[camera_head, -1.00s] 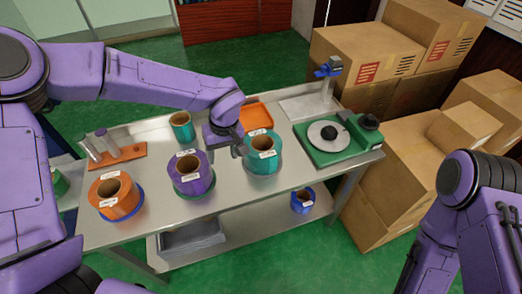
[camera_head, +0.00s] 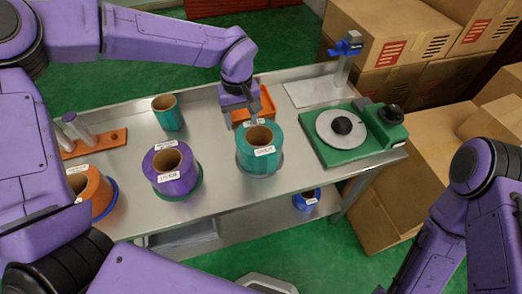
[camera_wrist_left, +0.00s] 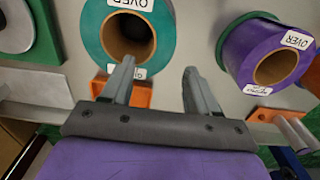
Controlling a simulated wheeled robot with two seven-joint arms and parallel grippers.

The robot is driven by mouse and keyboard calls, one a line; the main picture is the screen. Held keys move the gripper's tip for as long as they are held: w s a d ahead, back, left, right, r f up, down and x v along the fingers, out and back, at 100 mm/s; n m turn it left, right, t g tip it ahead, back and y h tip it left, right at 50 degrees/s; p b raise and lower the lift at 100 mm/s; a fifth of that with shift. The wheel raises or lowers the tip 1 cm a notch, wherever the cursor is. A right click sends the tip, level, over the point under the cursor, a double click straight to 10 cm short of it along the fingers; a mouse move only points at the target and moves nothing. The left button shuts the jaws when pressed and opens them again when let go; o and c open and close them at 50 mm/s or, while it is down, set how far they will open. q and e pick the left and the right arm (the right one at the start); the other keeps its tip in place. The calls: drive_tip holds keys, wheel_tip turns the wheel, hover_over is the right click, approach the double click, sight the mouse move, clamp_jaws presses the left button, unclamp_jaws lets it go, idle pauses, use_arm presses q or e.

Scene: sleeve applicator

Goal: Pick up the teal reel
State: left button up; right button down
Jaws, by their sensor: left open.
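The teal reel (camera_head: 258,162) stands upright on the metal table, with labels on its rim and a brown core hole. It also shows in the wrist view (camera_wrist_left: 97,38). My left gripper (camera_head: 248,112) is open and empty, just behind the reel's far side. In the wrist view, the left finger of my left gripper (camera_wrist_left: 160,78) overlaps the picture of the reel's rim near the hole, and the other finger is right of the reel. I cannot tell whether they touch it. My right gripper is out of view; only its arm shows.
A purple reel (camera_head: 172,182) stands left of the teal one, with an orange reel (camera_head: 98,190) further left. A smaller teal roll (camera_head: 167,118) and an orange tray (camera_head: 266,100) stand behind. A green turntable device (camera_head: 325,150) is at right. Boxes (camera_head: 385,200) stand beyond the table.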

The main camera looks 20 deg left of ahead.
sight(242, 139)
use_arm(q)
drive_tip(key=f, duration=1.2)
drive_tip(key=shift+s+a+p, duration=0.1)
drive_tip(key=shift+s+p, duration=0.1)
drive_tip(key=shift+p, duration=0.2)
clamp_jaws()
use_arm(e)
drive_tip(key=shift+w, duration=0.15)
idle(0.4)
use_arm(q)
drive_tip(key=shift+w+r, duration=0.1)
drive_tip(key=shift+w, duration=0.05)
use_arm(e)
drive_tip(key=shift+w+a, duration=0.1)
